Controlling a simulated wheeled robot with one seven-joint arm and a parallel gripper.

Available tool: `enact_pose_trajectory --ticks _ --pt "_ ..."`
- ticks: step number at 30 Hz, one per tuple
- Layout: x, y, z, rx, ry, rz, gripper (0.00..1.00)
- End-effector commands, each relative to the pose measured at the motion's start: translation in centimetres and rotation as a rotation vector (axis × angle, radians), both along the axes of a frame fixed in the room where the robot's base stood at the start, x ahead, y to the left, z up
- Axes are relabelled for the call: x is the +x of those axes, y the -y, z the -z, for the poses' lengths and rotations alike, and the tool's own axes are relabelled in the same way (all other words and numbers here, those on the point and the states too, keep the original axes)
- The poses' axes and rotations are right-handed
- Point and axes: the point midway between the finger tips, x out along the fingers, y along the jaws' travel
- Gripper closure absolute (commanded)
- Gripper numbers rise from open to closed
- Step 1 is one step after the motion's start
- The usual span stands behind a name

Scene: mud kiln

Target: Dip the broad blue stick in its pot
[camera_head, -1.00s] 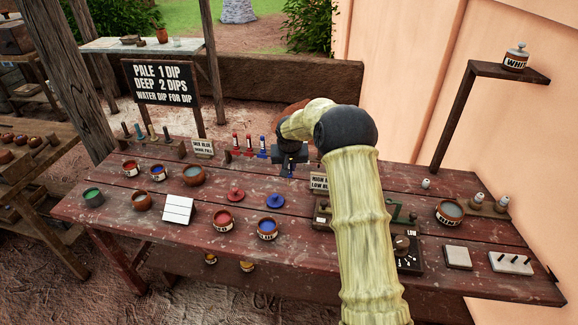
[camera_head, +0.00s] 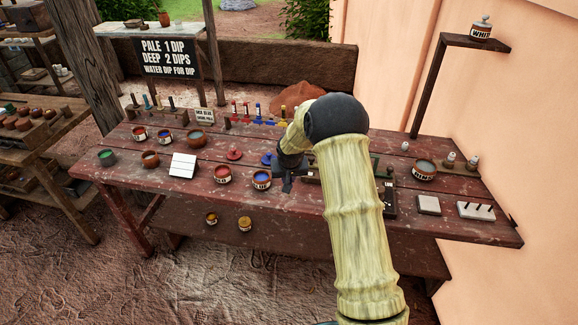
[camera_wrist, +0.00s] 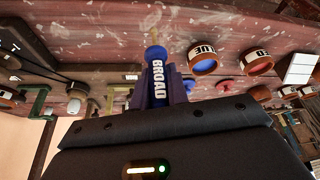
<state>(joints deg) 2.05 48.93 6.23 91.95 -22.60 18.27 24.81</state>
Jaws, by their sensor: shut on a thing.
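In the wrist view my gripper (camera_wrist: 160,88) is shut on a blue stick (camera_wrist: 158,80) marked BROAD, whose blue rounded end points away from the palm. In the head view my gripper (camera_head: 286,183) is over the front of the table, just right of the blue pot (camera_head: 261,180); the stick cannot be made out there. The blue pot is open, holds blue liquid, and also shows in the wrist view (camera_wrist: 203,62), beside the stick and apart from it. The blue lid (camera_head: 267,158) lies on the table behind the pot.
A red pot (camera_head: 222,175) stands left of the blue one, with a red lid (camera_head: 235,154) behind. A white tile stand (camera_head: 183,165) is further left. Upright sticks (camera_head: 246,110) stand at the back. A water pot (camera_head: 424,170) is at the right.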

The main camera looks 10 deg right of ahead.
Motion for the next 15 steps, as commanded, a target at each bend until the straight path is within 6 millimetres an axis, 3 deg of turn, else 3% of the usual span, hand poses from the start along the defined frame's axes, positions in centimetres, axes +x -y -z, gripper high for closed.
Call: enact_pose_trajectory --ticks 8,15 --pt "-4.7 0.0 3.8 -0.001 -0.008 -0.035 1.00" --pt "-11.0 0.7 6.8 0.004 -0.007 -0.058 1.00"
